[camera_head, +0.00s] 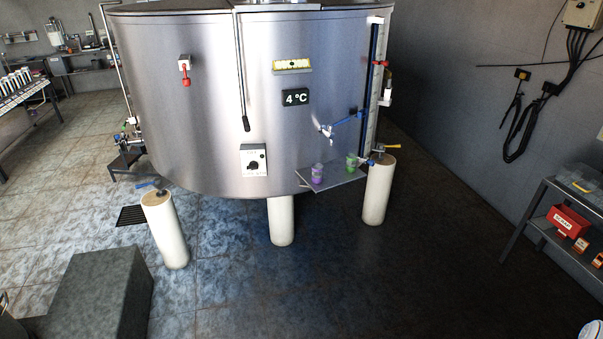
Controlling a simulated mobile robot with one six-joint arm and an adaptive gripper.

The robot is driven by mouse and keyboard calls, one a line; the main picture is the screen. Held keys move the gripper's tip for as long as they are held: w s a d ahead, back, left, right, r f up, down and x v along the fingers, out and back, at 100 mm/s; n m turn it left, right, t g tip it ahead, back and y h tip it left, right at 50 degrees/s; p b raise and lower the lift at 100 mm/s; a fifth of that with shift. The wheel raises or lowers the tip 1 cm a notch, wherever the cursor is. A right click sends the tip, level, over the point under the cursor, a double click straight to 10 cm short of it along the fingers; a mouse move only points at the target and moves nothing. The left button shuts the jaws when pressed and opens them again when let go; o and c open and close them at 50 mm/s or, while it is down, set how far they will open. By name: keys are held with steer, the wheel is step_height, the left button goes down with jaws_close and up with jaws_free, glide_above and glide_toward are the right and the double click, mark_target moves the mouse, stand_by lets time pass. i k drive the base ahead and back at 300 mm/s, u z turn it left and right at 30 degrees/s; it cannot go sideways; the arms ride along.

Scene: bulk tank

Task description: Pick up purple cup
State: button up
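A small purple cup (317,174) stands on a thin grey shelf (333,181) at the lower right front of the large steel tank. A green cup (351,162) stands to its right on the same shelf, a short gap apart. Both cups look upright and small in the picture. A tap with a blue lever (345,122) sits on the tank wall above the cups. My gripper is not in view.
The steel tank (205,95) stands on thick white legs (281,222). A dark grey block (100,292) is on the floor at front left. A shelf unit with a red box (569,221) is at right. Floor before the cups looks clear.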

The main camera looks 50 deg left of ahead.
mark_target(318, 168)
steer(key=u, duration=0.3)
steer(key=i, duration=0.75)
steer(key=u, duration=0.8)
steer(key=i, duration=0.7)
steer(key=u, duration=0.6)
steer(key=i, duration=0.6)
steer(key=u, duration=0.25)
steer(key=k, duration=0.95)
steer(key=u, duration=0.2)
steer(key=i, duration=0.15)
steer(key=z, duration=0.1)
